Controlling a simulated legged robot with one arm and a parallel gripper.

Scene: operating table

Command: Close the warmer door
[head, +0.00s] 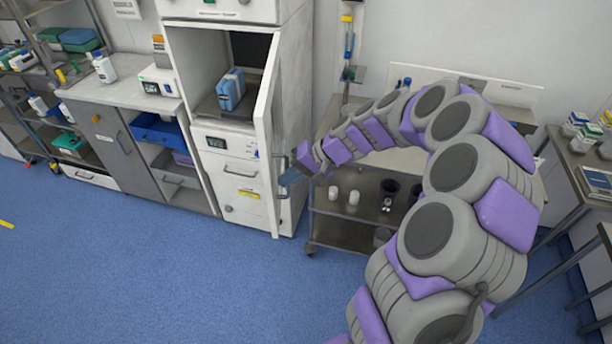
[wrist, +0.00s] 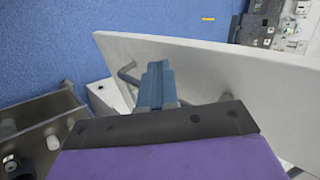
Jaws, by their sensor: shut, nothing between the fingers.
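The warmer (head: 215,65) is a tall white cabinet left of centre in the head view. Its door (head: 267,100) stands wide open, hinged on the right and seen nearly edge-on. A blue item (head: 231,90) sits inside the open compartment. My gripper (head: 290,180) is shut and empty, at the lower outer side of the door. In the wrist view my gripper (wrist: 157,80) lies in front of the white door panel (wrist: 210,68), close to a grey handle (wrist: 128,75). I cannot tell whether the fingers touch the door.
A metal cart (head: 345,210) with cups and a dark container stands right of the warmer, below my arm. A counter (head: 120,90) with drawers is on the left. A metal table (head: 585,165) stands at the right. The blue floor (head: 150,270) in front is clear.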

